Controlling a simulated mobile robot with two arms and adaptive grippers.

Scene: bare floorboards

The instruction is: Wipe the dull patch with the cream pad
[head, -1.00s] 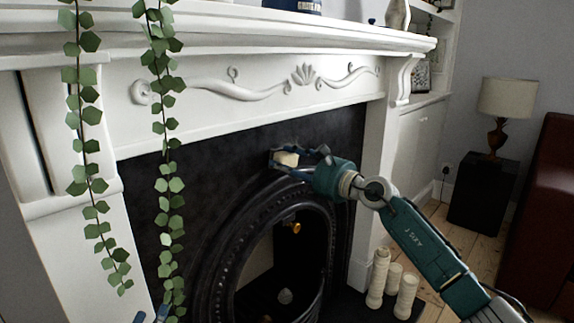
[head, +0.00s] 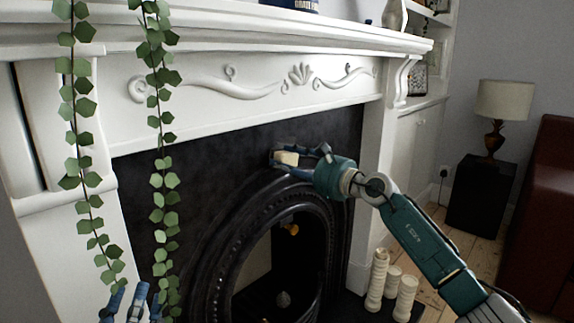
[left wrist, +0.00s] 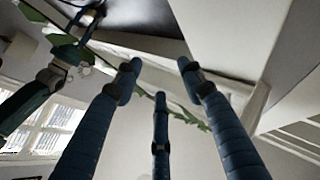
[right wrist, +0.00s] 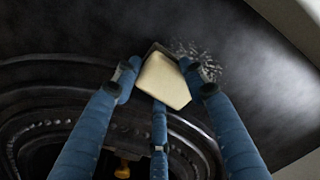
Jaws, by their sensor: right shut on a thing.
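The cream pad (head: 287,158) is held by my right gripper (head: 283,155) against or close to the dark fireplace surround, above the arch. In the right wrist view the pad (right wrist: 164,80) sits between the blue fingers (right wrist: 160,88). A speckled grey dull patch (right wrist: 201,60) shows just beyond the pad and right finger; the pad and finger hide part of it. I cannot make the patch out in the head view. My left gripper (head: 133,296) is low at the left, by the hanging vine; its fingers (left wrist: 159,75) are spread and empty.
Leafy vines (head: 78,150) hang at the left from the white mantel (head: 240,30). The black arched grate (head: 215,240) lies below the pad. Cream candles (head: 378,280) stand on the hearth at the right. A lamp (head: 500,100) stands further right.

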